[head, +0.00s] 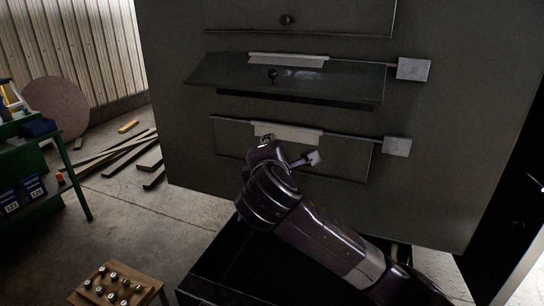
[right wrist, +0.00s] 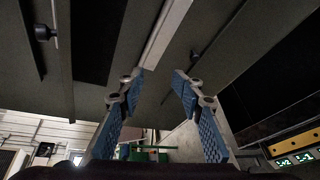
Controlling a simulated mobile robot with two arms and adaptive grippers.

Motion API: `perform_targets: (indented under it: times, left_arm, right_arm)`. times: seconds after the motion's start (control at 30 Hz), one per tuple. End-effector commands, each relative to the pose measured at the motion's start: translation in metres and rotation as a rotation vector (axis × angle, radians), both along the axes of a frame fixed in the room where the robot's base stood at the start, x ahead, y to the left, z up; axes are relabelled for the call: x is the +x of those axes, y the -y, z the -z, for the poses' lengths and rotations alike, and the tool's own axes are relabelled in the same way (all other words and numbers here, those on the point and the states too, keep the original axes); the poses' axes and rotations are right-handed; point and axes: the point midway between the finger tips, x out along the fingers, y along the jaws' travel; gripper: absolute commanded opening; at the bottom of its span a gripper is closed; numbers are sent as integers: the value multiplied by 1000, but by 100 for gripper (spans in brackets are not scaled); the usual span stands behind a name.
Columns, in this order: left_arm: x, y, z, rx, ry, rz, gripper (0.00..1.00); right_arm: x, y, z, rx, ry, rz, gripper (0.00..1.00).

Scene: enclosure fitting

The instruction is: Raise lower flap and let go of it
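The lower flap (head: 345,160) is a dark grey panel on the tall enclosure (head: 440,190). It appears to hang close to the front face, with a pale strip (head: 290,133) along its top edge. My right gripper (head: 288,152) is in front of it, covering part of its middle; its knob is not visible in the head view. In the right wrist view my right gripper (right wrist: 158,85) has its two blue-padded fingers spread, with nothing between them. Whether it touches the flap cannot be told. My left gripper is not in view.
The middle flap (head: 230,72) stands tilted outward above, with a dark gap under it. The top flap (head: 340,16) looks closed. Pale square plates (head: 413,69) stick out at the right. A wooden stool (head: 115,287) with knobs and a green bench (head: 30,150) stand left.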

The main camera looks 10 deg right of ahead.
Motion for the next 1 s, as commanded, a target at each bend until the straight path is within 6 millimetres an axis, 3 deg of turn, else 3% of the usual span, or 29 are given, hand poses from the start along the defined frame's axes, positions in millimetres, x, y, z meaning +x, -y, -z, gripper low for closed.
perform_targets:
  times: [0.1, 0.3, 0.7, 0.77, 0.87, 0.97, 1.0]
  left_arm:
    - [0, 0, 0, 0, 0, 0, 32]
    - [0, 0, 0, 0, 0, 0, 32]
    - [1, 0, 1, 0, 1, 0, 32]
    - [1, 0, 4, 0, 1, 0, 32]
    - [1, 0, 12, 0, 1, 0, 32]
    - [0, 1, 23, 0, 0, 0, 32]
    - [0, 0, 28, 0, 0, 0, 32]
  right_arm:
    - [-21, -7, -5, 1, 1, -3, 32]
    - [-40, -13, -9, 0, -1, -4, 32]
    - [-41, -13, -5, 4, -8, -2, 32]
    - [-36, -13, 7, 17, -21, 1, 32]
    - [-20, -12, 50, 65, -67, 8, 32]
    - [1, -10, 117, 148, -135, 23, 32]
    - [8, -8, 148, 186, -165, 33, 32]
